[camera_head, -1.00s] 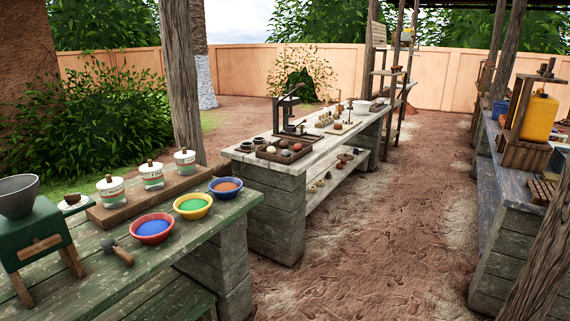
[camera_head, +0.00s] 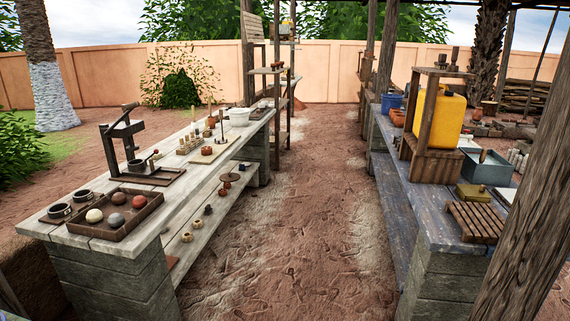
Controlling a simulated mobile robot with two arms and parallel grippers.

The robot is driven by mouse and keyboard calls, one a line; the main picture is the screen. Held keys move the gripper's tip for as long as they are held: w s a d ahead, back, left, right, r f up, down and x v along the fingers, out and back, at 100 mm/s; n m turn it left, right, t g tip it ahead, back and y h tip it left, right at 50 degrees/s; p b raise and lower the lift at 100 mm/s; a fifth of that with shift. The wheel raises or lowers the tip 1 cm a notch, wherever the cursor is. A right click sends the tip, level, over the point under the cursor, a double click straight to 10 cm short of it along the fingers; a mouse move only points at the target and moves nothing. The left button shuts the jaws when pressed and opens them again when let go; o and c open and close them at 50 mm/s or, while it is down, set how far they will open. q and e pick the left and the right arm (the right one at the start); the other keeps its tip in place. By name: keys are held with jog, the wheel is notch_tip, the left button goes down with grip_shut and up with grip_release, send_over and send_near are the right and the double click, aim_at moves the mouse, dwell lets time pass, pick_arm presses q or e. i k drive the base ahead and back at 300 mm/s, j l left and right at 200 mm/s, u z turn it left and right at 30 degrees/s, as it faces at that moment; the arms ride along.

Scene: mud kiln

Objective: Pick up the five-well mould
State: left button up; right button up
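I cannot make out the five-well mould for certain in the head view. Several small items stand on the pale wooden bench (camera_head: 178,196) at left, including a group of small upright pieces (camera_head: 189,144) at mid-bench. They are too small to tell whether one is the mould. Neither of my grippers shows.
The bench also bears a dark press (camera_head: 125,142), a brown tray (camera_head: 143,212) of coloured balls and a white bowl (camera_head: 238,117). At right, a bluish bench (camera_head: 408,208) bears a yellow container (camera_head: 439,122) and a slatted wooden piece (camera_head: 474,222). A bare dirt aisle (camera_head: 290,220) lies between.

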aim_at(207, 151)
jog(key=i, duration=1.25)
jog(key=i+l, duration=0.1)
jog(key=i, duration=1.15)
jog(key=i+z, duration=0.1)
jog(key=i, duration=1.75)
